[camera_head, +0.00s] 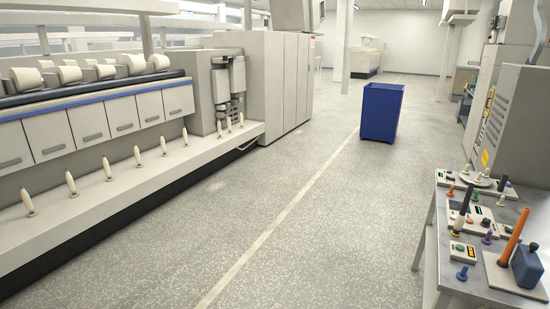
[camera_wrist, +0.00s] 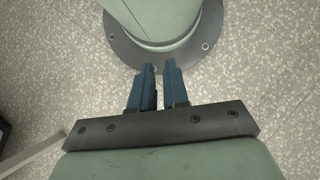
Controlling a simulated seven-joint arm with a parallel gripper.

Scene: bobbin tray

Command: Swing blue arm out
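No part in either view is clearly a blue arm. The table (camera_head: 452,285) at the lower right of the head view holds small parts. Among them is a dark blue bottle-like block (camera_head: 527,266) beside a tilted orange rod (camera_head: 511,241) on a pale base plate. A small blue peg (camera_head: 462,272) stands at the table's front left. My gripper (camera_wrist: 159,66) shows only in the wrist view. Its two blue fingers are a little apart, with nothing visible between them. It points at my own round base on the floor, away from the table parts.
Several coloured pegs, small boxes and a dark upright rod (camera_head: 466,199) crowd the table. A grey cabinet (camera_head: 514,122) stands behind it. A blue bin (camera_head: 381,111) stands on the open floor. A long machine (camera_head: 95,125) with bobbins lines the left.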

